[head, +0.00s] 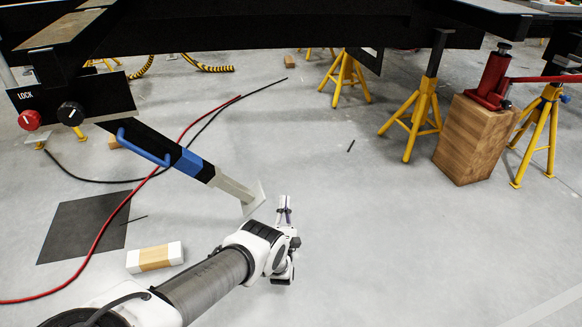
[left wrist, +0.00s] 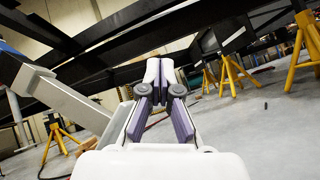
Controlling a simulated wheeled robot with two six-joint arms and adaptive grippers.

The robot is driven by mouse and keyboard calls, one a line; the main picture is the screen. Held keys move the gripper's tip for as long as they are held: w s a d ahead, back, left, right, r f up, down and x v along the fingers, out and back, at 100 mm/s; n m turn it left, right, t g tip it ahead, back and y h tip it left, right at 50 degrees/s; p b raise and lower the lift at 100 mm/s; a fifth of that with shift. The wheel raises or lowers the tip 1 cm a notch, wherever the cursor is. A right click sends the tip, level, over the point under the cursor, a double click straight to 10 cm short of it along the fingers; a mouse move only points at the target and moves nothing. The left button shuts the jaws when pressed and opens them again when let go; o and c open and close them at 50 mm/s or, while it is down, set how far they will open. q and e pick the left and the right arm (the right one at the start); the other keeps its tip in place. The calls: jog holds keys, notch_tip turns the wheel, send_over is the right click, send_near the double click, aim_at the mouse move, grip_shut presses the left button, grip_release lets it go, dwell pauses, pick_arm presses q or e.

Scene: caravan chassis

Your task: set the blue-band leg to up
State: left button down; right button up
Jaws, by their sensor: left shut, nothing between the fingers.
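The blue-band leg (head: 232,186) slants down and to the right from the chassis (head: 60,45), neither vertical nor flat. It has a dark upper part, a blue band (head: 188,163), a blue handle (head: 143,147), and a pale lower tube ending in a foot plate (head: 254,199). My left gripper (head: 284,202) is shut and empty, just right of the foot plate in the head view; contact cannot be told. In the left wrist view the leg's pale tube (left wrist: 72,100) lies left of the shut fingers (left wrist: 160,68). My right gripper is not in view.
Red (head: 30,120) and black (head: 70,113) knobs sit on the LOCK panel at left. A white box (head: 138,262), a dark mat (head: 72,228) and a red hose (head: 110,218) lie on the floor. Yellow stands (head: 415,115) and a wood block (head: 468,140) stand at right.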

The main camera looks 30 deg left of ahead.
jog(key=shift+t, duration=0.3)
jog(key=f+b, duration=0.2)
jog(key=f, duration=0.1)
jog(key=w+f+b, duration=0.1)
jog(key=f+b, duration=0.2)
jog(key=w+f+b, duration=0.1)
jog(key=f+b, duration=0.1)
jog(key=b, duration=0.1)
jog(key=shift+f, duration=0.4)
pick_arm(q)
jog(key=s+d+r+x, duration=0.1)
jog(key=d+r+x, duration=0.1)
jog(key=x, duration=1)
jog(key=shift+w+r, duration=0.3)
jog(key=shift+a+f, duration=0.1)
jog(key=shift+f, duration=0.05)
